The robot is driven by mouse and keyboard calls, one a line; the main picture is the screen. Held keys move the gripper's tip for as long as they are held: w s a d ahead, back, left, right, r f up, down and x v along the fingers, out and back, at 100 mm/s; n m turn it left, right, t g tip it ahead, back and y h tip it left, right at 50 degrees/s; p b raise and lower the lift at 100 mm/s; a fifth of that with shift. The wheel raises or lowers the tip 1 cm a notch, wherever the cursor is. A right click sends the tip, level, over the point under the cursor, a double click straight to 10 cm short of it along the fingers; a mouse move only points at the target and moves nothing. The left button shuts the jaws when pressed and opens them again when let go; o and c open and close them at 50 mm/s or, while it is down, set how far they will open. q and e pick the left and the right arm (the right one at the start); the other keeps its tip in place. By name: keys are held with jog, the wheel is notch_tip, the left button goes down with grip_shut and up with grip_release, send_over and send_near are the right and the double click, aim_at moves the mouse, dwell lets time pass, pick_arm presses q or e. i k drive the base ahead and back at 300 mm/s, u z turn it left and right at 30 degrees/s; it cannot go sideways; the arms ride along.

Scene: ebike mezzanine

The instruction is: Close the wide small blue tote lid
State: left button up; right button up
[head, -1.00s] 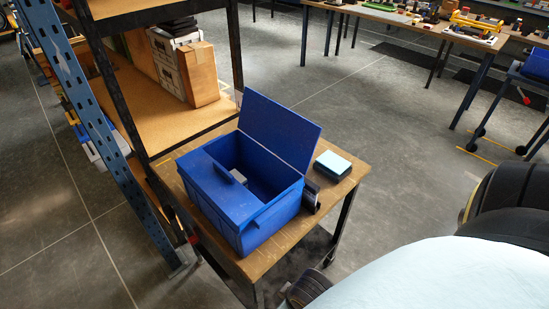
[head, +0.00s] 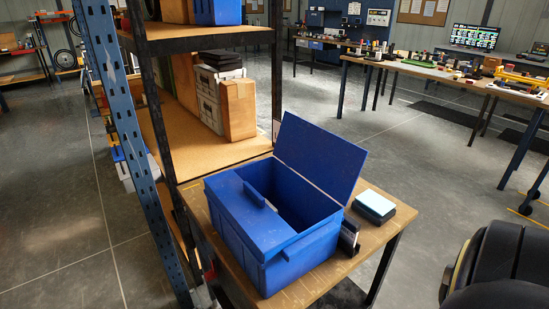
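The blue tote (head: 285,265) stands on a small wood-topped table. One lid half (head: 240,215) lies flat over the tote's left part, with a raised blue grip (head: 261,196) near its inner edge. The other lid half (head: 322,160) stands up, tilted back, at the far right side of the tote. The tote's opening between them shows a dark blue inside; most of its floor is hidden. Neither of my grippers is in view; only a black part of my own body shows at the lower right.
On the table (head: 388,222), right of the tote, lie a black box with a light blue top (head: 374,205) and a small dark item (head: 349,237) close to the tote wall. A shelf rack (head: 150,115) with cardboard boxes (head: 239,108) rises behind left. Open floor lies to the right.

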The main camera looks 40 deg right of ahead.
aim_at(334, 164)
jog(key=u, duration=2.75)
jog(key=k, duration=2.7)
jog(key=z, duration=2)
